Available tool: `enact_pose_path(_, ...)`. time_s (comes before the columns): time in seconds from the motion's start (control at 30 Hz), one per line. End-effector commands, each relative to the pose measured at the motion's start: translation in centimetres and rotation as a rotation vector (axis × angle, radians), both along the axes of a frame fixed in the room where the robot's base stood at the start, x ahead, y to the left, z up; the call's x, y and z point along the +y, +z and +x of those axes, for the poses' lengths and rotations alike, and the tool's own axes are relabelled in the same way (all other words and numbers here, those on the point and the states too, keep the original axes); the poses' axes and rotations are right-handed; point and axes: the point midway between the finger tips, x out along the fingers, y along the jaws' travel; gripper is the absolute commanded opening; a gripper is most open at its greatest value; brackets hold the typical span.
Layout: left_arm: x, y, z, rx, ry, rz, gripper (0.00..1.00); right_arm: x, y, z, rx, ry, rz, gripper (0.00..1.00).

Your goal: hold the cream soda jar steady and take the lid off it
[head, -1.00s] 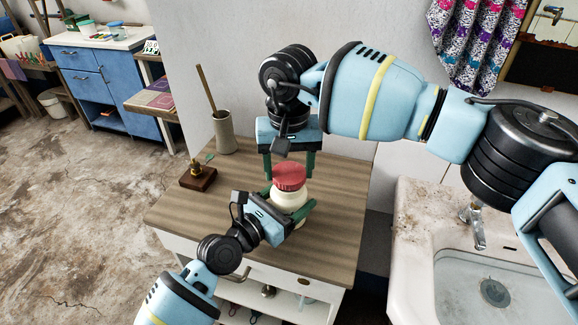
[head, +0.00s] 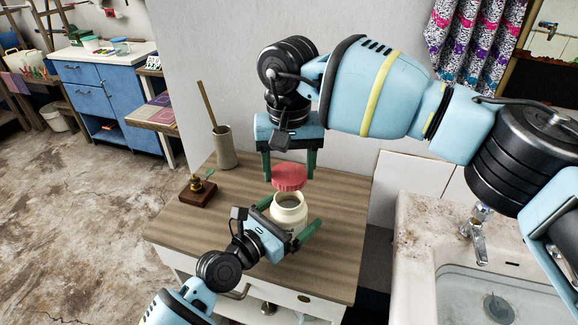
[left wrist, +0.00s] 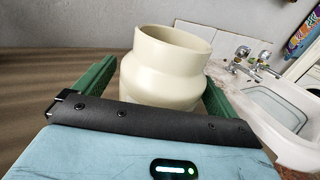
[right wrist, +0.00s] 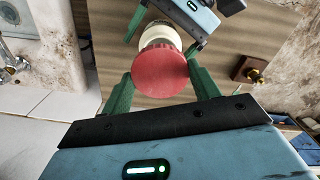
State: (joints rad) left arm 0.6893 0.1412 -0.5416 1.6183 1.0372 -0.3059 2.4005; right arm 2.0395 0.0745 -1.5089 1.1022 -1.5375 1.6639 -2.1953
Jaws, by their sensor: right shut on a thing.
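The cream jar (head: 289,216) stands upright on the wooden worktop, its round mouth uncovered. My left gripper (head: 290,224) is low at the jar, its green fingers on either side of the body. In the left wrist view the jar (left wrist: 165,72) fills the space between the fingers. The red lid (head: 289,177) is in the air just above the jar, clear of its rim. My right gripper (head: 289,172) points down and is shut on the lid. The lid (right wrist: 160,72) hides part of the jar in the right wrist view.
On the worktop (head: 225,232), a beige vase with a stick (head: 225,148) stands at the back left, near a small wooden block with a brass piece (head: 198,190). A stone sink with a tap (head: 478,235) is at the right. The wall is close behind.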

Motion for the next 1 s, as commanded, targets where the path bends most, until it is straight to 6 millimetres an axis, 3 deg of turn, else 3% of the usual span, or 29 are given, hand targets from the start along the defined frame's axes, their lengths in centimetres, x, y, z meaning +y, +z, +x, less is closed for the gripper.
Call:
enact_pose_path(0.33,0.8,0.0,-0.7,0.001,0.001,0.0,0.97,0.0,0.2,0.0,-0.002,0.0,0.0,0.34)
enact_pose_path(0.8,6.7,-0.1,-7.0,0.001,0.0,0.001,0.97,0.0,0.5,0.0,-0.005,0.0,0.0,0.34)
enact_pose_path(1.0,8.1,-0.1,-8.4,0.001,0.0,0.0,0.97,0.0,0.2,0.0,-0.002,0.0,0.0,0.34)
